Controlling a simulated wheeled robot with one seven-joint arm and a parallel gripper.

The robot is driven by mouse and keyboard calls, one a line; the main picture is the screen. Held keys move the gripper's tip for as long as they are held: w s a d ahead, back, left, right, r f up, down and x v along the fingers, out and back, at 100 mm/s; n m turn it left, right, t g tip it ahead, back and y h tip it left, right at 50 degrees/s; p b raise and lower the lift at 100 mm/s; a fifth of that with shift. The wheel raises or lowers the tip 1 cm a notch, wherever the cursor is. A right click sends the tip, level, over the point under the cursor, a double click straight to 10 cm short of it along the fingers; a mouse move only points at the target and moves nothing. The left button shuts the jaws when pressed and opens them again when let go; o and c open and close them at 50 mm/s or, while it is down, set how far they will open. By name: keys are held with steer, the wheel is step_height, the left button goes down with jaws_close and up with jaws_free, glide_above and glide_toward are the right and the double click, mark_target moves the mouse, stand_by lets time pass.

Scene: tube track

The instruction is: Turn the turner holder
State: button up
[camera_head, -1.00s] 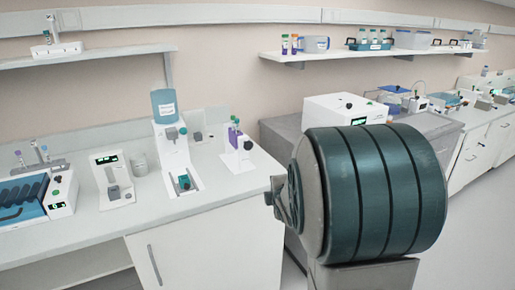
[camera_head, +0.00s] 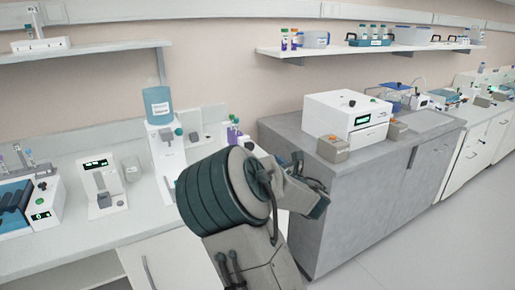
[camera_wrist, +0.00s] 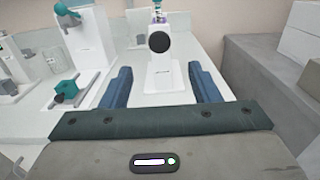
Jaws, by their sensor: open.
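The turner holder, which I take to be the white upright stand (camera_wrist: 163,68) with a round black knob (camera_wrist: 159,42) facing my wrist camera, stands on the white bench. Tubes in its top are cut off by the upper edge of the wrist view. In the head view its purple tube top (camera_head: 232,134) shows above my arm, which hides most of the stand. My gripper (camera_wrist: 159,75) is open and empty, its two blue fingers on either side of the stand in the picture. I cannot tell how far the fingertips are from the knob.
Left of the stand is a white dispenser (camera_head: 165,152) with a blue bottle (camera_head: 158,103). A small white device (camera_head: 103,186) stands further left. A grey cabinet (camera_head: 345,205) bearing a white machine (camera_head: 346,117) rises at the right. A shelf (camera_head: 365,49) runs above.

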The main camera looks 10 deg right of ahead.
steer(key=p+x, duration=0.1)
steer(key=x, duration=1)
steer(key=shift+p, duration=0.4)
steer(key=shift+c, duration=0.4)
